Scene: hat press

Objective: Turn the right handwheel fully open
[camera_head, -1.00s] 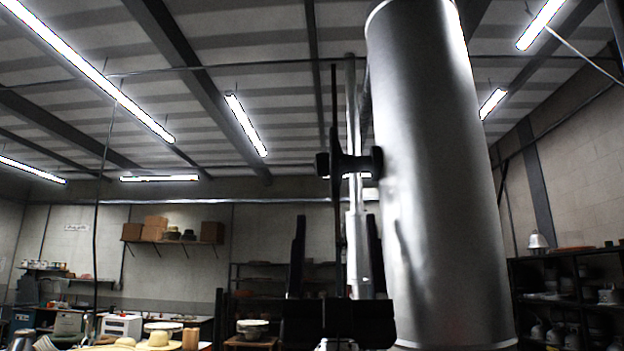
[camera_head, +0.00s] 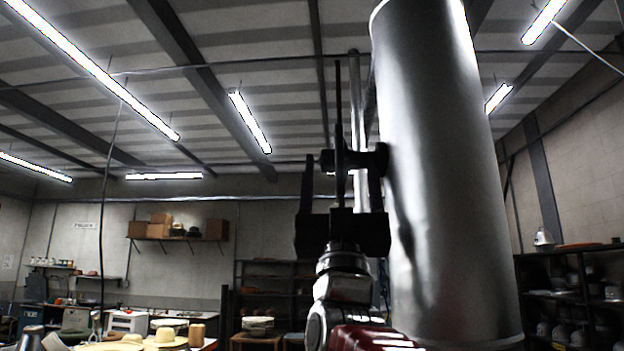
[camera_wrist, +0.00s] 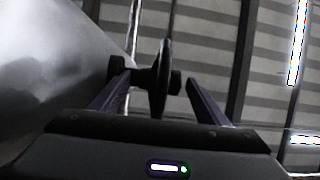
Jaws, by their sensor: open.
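The handwheel (camera_head: 339,105) is dark and seen nearly edge-on, its hub joined to the left side of a large grey cylinder (camera_head: 445,190). In the wrist view the handwheel (camera_wrist: 162,88) stands upright between my fingers, its short shaft running left to the cylinder (camera_wrist: 55,65). My gripper (camera_head: 342,165) is open and points up from below, one finger on each side of the wheel. In the wrist view my gripper (camera_wrist: 157,78) shows gaps between the fingers and the rim. The lower rim is hidden behind my gripper in the head view.
A thin vertical pipe (camera_head: 355,80) rises behind the wheel, close to the cylinder. Shelves (camera_head: 565,290) stand at the right, and a table with hats (camera_head: 165,335) is at the lower left. The space left of the wheel is clear.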

